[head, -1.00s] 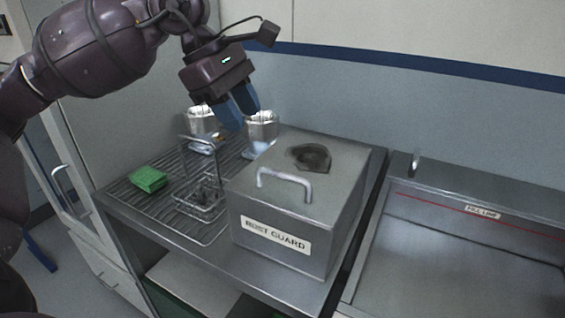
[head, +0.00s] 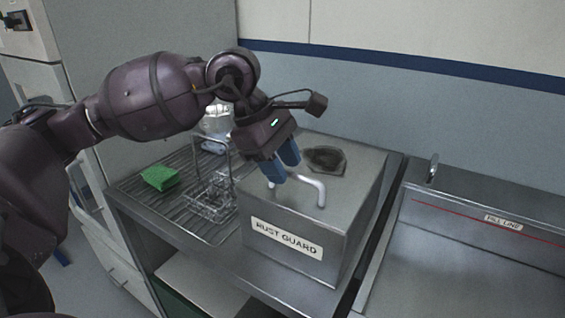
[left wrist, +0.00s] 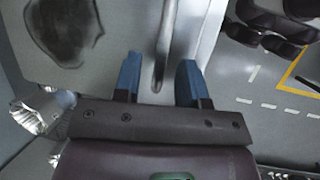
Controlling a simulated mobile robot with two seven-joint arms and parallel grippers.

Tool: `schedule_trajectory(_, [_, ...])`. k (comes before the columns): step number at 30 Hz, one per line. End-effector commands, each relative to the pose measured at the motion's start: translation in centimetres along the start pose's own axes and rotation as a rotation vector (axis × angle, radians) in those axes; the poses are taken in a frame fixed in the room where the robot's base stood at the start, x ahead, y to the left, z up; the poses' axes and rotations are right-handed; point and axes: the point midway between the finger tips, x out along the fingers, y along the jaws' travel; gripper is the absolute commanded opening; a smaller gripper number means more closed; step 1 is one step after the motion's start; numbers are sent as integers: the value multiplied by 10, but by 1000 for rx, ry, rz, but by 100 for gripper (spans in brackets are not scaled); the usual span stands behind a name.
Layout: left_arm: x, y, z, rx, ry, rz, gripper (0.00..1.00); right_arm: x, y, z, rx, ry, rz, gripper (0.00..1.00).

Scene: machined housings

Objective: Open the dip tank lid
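The dip tank is a grey metal box labelled "RUST GUARD" (head: 286,238), with a closed lid (head: 345,190) on top. The lid has a bent bar handle (head: 322,192) near its front edge and a dark stain (head: 325,160) further back. My left gripper (head: 281,170) is above the lid at the handle's left end, with blue fingers apart. In the left wrist view the handle (left wrist: 165,40) runs between the two open fingertips (left wrist: 158,72), and neither finger visibly grips it. My right gripper is not in view.
A wire basket (head: 212,197) and a green block (head: 160,177) sit on the ribbed drainboard left of the tank. A shiny metal part (head: 216,120) stands behind, partly hidden by my arm. A sink with a "FILL LINE" label (head: 504,223) is at right.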

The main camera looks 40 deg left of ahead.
Motion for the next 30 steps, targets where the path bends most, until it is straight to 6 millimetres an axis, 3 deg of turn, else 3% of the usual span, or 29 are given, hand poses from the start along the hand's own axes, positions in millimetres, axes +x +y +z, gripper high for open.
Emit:
schedule_trajectory(5, [0,0,0,0,0,0,38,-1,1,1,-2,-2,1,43])
schedule_trajectory(12, [0,0,0,0,0,0,1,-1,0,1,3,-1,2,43])
schedule_trajectory(13, [0,0,0,0,0,0,0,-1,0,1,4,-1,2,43])
schedule_trajectory(23, [-2,1,1,-2,-1,-4,0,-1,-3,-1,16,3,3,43])
schedule_trajectory(30, [-19,6,9,-25,-2,-62,0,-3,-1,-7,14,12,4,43])
